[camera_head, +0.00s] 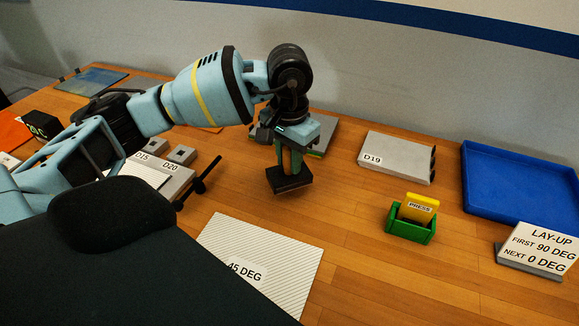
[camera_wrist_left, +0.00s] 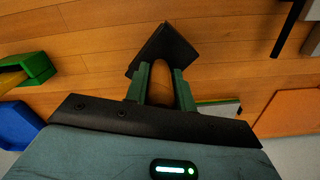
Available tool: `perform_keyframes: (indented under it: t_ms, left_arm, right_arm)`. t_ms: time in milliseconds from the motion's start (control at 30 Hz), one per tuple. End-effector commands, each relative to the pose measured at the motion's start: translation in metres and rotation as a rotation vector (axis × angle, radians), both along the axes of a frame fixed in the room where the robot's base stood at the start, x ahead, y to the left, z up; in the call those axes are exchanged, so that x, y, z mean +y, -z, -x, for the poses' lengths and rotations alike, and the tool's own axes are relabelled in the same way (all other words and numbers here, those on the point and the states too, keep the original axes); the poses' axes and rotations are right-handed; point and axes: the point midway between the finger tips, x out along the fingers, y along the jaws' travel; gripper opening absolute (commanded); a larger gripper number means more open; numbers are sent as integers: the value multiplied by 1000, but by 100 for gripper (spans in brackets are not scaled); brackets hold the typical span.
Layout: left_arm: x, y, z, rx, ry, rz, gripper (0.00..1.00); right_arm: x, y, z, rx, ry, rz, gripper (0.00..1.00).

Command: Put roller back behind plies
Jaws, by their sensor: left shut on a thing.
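My left gripper (camera_head: 289,160) reaches over the middle of the table, shut on a dark block-shaped tool (camera_head: 290,180). The tool hangs below the fingers and seems to be clear of the wood. In the left wrist view the dark block (camera_wrist_left: 166,45) shows beyond the green fingers (camera_wrist_left: 161,85). I cannot tell for sure that it is the roller. A striped ply marked 45 DEG (camera_head: 290,250) lies flat in front of the gripper. My right gripper is out of view.
A grey D19 block (camera_head: 395,157), a green holder (camera_head: 411,229) with a yellow PRESS card (camera_head: 418,207), a blue tray (camera_head: 510,212) and a LAY-UP sign (camera_head: 538,247) stand right. Wood between is clear.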

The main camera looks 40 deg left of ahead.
Motion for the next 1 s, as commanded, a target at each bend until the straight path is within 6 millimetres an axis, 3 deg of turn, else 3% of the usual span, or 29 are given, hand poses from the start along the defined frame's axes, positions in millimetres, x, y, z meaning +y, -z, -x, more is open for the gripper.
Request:
perform_keyframes:
  t_ms: [267, 600, 967, 1000]
  left_arm:
    - [-1, 1, -5, -2, 0, 0, 0]
    - [0, 33, -5, -3, 0, 1, 0]
    - [0, 39, -5, -1, -1, 1, 0]
    - [0, 40, -4, 0, -1, 0, 27]
  right_arm:
    - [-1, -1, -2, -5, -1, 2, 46]
    - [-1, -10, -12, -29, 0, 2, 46]
    - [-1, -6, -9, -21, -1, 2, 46]
    - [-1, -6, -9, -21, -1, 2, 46]
